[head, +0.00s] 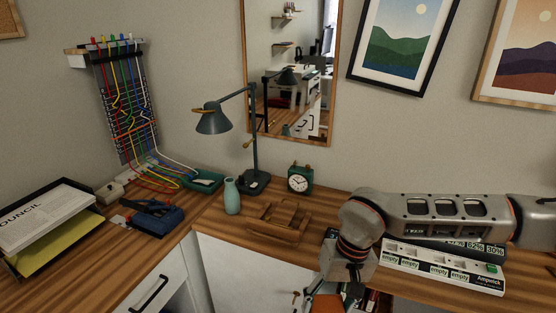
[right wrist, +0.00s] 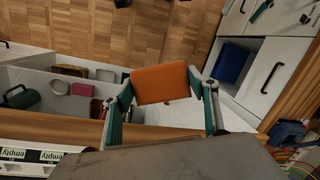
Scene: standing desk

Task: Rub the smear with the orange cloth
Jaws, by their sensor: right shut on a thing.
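The orange cloth (right wrist: 163,84) is held between the two green fingers of my right gripper (right wrist: 162,90) in the right wrist view. It looks like a flat, roughly rectangular pad. In the head view a piece of the orange cloth (head: 326,304) shows at the bottom edge, below my right gripper (head: 340,292). The gripper hangs in front of the desk's front edge, and its fingers are partly cut off by the frame. I cannot make out the smear in either view. My left gripper is not in view.
An open drawer (right wrist: 55,82) with several items lies below, beside the gripper. The wooden desk (head: 215,215) carries a lamp (head: 215,122), a green vase (head: 232,196), a clock (head: 300,179), a wooden holder (head: 280,220) and a white charger (head: 440,265) under my right arm.

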